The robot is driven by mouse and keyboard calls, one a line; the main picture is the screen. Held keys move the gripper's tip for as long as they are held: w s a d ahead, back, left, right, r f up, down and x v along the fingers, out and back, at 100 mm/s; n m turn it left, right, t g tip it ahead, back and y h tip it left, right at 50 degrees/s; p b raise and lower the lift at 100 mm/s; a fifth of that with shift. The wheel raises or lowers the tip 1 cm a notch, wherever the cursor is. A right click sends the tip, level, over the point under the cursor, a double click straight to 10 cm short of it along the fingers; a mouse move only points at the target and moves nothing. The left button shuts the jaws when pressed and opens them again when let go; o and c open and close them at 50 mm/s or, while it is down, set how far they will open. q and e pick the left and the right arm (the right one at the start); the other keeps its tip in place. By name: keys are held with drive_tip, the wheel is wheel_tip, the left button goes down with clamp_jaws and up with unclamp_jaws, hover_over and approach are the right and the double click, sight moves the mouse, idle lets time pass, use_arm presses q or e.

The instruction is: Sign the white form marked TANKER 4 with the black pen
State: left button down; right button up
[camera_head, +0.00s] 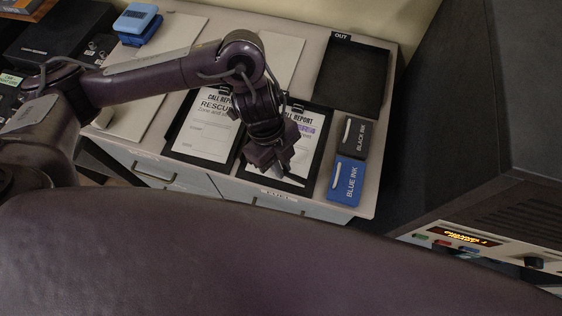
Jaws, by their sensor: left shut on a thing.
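My left gripper (275,160) points down over the lower part of the right-hand clipboard and is shut on a slim thing, apparently the black pen, mostly hidden by the fingers. I cannot tell whether its tip touches paper. My right gripper is not in view.
A black ink pad (354,138) and a blue ink pad (347,182) lie right of the clipboards. A dark OUT tray (352,78) is behind them. A blue stapler-like object (138,22) is at the back left. A console (475,130) stands at the right.

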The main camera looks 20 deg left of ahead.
use_arm(q)
drive_tip(key=shift+d, duration=0.2)
drive_tip(key=shift+w+d, duration=0.2)
drive_tip(key=shift+d, duration=0.2)
drive_tip(key=shift+d, duration=0.2)
drive_tip(key=shift+w+d, duration=0.1)
drive_tip(key=shift+d, duration=0.15)
drive_tip(key=shift+d+p, duration=0.2)
drive_tip(key=shift+p, duration=0.15)
drive_tip(key=shift+s+d, duration=0.2)
drive_tip(key=shift+d, duration=0.25)
drive_tip(key=shift+s+d+p, duration=0.1)
drive_tip(key=shift+d+p, duration=0.05)
drive_tip(key=shift+p, duration=0.2)
drive_tip(key=shift+s+d, duration=0.1)
drive_tip(key=shift+d, duration=0.15)
